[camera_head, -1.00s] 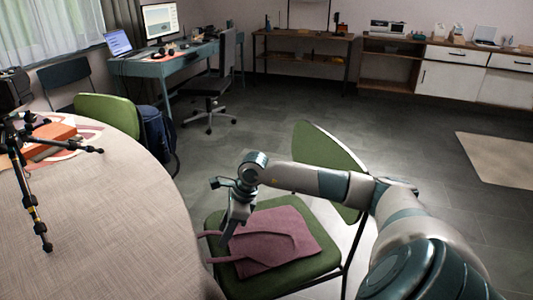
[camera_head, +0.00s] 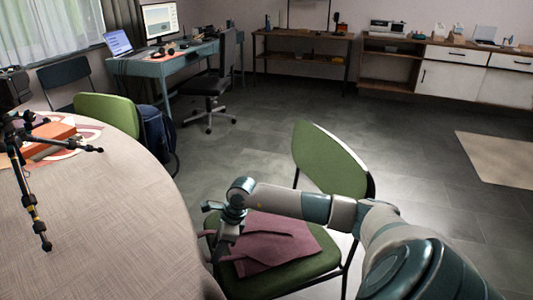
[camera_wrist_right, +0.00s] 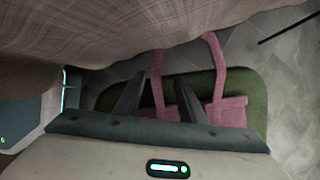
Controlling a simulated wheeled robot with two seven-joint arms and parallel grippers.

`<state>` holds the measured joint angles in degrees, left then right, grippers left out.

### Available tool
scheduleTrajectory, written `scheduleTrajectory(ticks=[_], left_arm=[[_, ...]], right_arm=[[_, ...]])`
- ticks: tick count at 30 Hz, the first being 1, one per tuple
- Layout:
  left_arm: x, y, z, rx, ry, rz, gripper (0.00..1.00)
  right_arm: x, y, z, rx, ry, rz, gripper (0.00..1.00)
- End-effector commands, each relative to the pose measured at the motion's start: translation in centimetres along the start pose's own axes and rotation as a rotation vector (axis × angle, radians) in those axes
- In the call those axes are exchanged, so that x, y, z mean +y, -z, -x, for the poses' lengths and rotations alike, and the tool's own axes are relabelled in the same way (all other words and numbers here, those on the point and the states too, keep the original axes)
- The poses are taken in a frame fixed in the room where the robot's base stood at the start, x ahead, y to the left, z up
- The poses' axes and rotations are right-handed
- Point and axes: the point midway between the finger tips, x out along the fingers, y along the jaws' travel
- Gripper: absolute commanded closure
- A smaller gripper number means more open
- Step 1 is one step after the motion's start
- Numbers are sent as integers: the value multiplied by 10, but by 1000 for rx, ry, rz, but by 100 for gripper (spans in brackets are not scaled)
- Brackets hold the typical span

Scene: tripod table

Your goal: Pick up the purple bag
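The purple bag (camera_head: 272,243) lies flat on the green seat of a chair (camera_head: 325,262), its handles toward the table on the left. In the right wrist view the bag's body (camera_wrist_right: 228,112) is partly hidden behind my right gripper. My right gripper (camera_head: 222,248) is over the handle side of the bag. In the right wrist view its two fingers (camera_wrist_right: 160,82) stand apart, and one strap (camera_wrist_right: 157,62) shows between them. The other strap (camera_wrist_right: 219,65) runs outside the fingers. I cannot tell whether the fingers touch the bag. My left gripper is out of view.
The round table (camera_head: 110,220) is close to the left of my right gripper, and its edge fills the top of the wrist view. A black tripod (camera_head: 30,190) and an orange box (camera_head: 50,140) are on it. The chair's backrest (camera_head: 328,160) rises behind the bag.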

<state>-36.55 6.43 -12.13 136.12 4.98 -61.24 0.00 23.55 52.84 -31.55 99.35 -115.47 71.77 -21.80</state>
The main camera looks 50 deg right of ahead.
Motion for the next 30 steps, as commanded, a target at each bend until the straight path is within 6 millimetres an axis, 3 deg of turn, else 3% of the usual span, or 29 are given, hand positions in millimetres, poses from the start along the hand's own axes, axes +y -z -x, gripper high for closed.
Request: scheduleTrajectory(ticks=[13, 29, 30], left_arm=[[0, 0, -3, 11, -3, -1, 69], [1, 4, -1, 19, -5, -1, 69], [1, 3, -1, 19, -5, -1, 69]], right_arm=[[8, 0, -47, 0, -2, -2, 63], [7, 0, -50, 0, -1, 0, 63], [7, 0, -50, 0, -1, 0, 68]])
